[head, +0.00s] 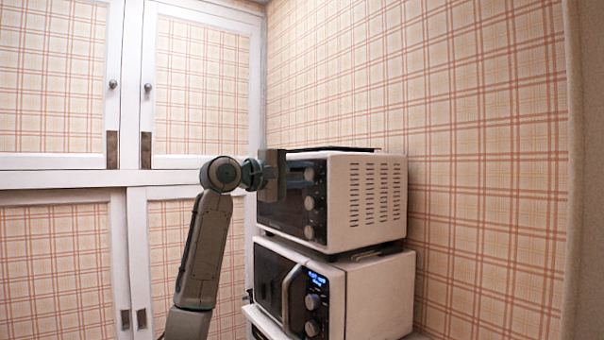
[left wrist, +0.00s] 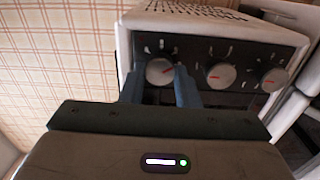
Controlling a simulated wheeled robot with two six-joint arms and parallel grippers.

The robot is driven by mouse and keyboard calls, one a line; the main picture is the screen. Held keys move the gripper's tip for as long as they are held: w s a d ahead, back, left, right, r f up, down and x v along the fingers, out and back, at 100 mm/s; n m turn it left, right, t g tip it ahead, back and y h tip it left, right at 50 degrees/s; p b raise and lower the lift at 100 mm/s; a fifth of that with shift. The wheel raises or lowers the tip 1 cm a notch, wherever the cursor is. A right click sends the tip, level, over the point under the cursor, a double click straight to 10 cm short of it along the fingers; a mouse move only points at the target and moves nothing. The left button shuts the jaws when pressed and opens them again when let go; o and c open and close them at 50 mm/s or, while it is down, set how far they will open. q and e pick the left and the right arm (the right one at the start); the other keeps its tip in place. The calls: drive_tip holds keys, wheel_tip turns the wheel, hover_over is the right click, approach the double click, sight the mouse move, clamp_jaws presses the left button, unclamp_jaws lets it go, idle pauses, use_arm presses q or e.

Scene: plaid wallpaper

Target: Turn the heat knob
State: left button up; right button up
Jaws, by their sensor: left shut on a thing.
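The white toaster oven (head: 345,212) has a dark front with three round grey knobs in a column. In the left wrist view the oven (left wrist: 215,28) appears turned sideways. My left gripper (head: 288,172) is at the top knob (head: 309,174). In the left wrist view the blue fingers of my left gripper (left wrist: 161,88) are shut on that knob (left wrist: 160,71), one on each side. The knob's red mark points to the right and slightly up in that view. The middle knob (left wrist: 221,75) and bottom knob (left wrist: 273,79) are free. Knob labels are too small to read. My right gripper is out of view.
A white microwave (head: 375,295) with a lit blue display stands directly below the oven. A plaid wall (head: 480,140) is close on the right. White cabinets with plaid panels (head: 202,80) stand behind my left arm.

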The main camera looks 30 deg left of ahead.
use_arm(q)
drive_tip(key=n, duration=0.3)
drive_tip(key=shift+n, duration=0.3)
drive_tip(key=n, duration=0.4)
drive_tip(key=shift+p, duration=0.3)
drive_tip(key=shift+n, duration=1.2)
drive_tip(key=shift+f+n, duration=0.1)
drive_tip(key=shift+n, duration=0.4)
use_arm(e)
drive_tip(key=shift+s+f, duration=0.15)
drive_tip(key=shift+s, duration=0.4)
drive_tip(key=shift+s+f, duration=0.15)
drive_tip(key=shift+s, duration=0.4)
use_arm(q)
drive_tip(key=o, duration=0.7)
